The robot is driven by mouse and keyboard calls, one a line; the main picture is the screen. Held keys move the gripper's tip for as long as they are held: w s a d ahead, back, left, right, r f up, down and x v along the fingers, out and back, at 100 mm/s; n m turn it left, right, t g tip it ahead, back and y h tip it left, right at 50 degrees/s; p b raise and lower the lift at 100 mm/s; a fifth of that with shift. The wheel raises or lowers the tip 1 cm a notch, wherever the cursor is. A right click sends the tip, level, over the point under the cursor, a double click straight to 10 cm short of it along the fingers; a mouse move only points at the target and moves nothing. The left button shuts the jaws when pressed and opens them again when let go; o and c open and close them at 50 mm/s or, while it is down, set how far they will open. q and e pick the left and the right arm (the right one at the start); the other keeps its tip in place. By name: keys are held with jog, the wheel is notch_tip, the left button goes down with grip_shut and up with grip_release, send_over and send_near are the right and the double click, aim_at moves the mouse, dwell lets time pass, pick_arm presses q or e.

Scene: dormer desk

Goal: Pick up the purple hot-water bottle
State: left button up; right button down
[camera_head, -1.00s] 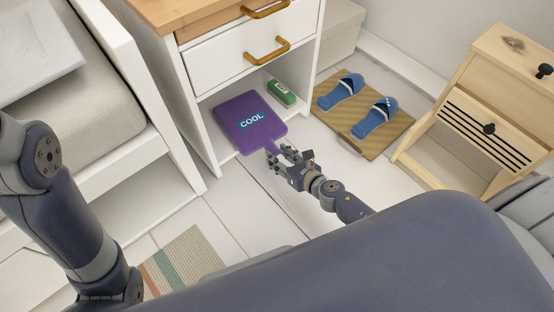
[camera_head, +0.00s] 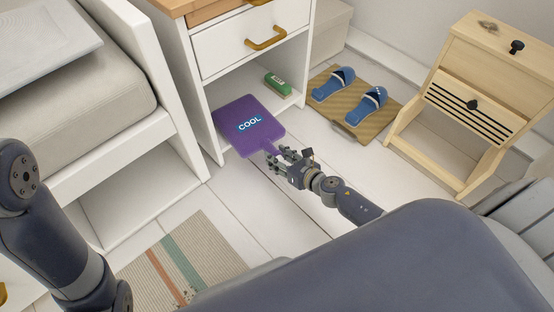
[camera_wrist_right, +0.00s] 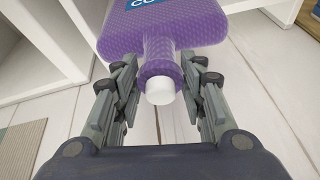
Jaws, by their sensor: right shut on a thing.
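The purple hot-water bottle (camera_head: 238,128) has a "COOL" label and lies at the open lower shelf of the white cabinet, its neck end sticking out past the front. My right gripper (camera_head: 276,157) is shut on its neck. In the right wrist view, the bottle (camera_wrist_right: 200,28) shows its neck and white cap between the two fingers of my right gripper (camera_wrist_right: 160,85). My left arm comes in at the left edge of the head view; its gripper is out of view.
A green box (camera_head: 278,84) lies on the shelf behind the bottle. Blue slippers (camera_head: 366,104) rest on a tan mat (camera_head: 388,119) to the right. A striped rug (camera_head: 213,243) lies in front. White floor between is clear.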

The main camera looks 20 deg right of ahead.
jog(key=shift+s+a, duration=0.15)
jog(key=shift+s, duration=0.05)
jog(key=c, duration=0.9)
grip_release()
jog(key=v, duration=1.2)
jog(key=shift+c, duration=0.7)
